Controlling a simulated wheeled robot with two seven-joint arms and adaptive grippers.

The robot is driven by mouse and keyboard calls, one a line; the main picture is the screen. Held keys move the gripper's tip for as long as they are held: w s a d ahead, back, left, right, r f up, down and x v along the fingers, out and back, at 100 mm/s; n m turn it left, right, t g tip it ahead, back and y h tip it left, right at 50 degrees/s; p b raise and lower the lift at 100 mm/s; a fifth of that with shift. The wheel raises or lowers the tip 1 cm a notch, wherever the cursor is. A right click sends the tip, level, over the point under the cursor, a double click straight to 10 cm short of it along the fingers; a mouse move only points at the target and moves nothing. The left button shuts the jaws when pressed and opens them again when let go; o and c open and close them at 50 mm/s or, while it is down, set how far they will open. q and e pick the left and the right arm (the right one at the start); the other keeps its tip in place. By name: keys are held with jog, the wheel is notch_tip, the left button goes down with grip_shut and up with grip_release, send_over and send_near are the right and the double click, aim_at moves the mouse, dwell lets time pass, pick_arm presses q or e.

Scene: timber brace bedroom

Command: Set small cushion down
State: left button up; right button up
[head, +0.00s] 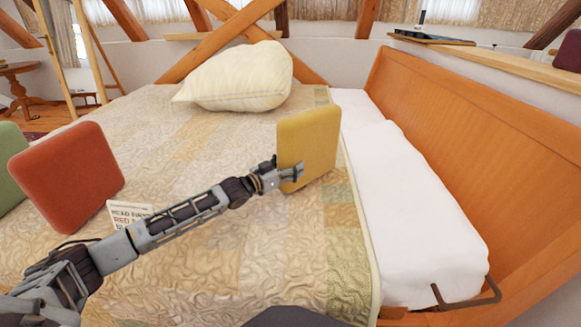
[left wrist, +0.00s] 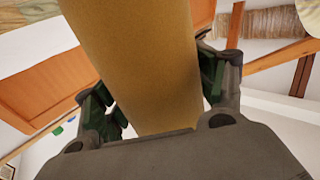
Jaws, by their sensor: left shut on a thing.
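A small yellow cushion (head: 309,143) is upright near the right side of the bed, close to the white bedding. My left gripper (head: 290,174) is shut on its lower left part. In the left wrist view the cushion (left wrist: 140,65) fills the space between the two fingers (left wrist: 152,100). I cannot tell whether the cushion's lower edge touches the quilt. A red cushion (head: 66,176) stands upright at the left of the bed, with a green cushion (head: 10,168) partly cut off beside it. My right gripper is not in view.
The bed's patterned quilt (head: 250,235) has free room in front of the yellow cushion. A large cream pillow (head: 238,76) lies at the back. A printed card (head: 128,214) is near the red cushion. White bedding (head: 400,200) and a wooden headboard (head: 470,130) are at the right.

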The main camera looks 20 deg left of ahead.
pick_arm(q)
jog(key=shift+r, duration=0.1)
jog(key=o, duration=1.5)
jog(key=shift+s+a, duration=0.1)
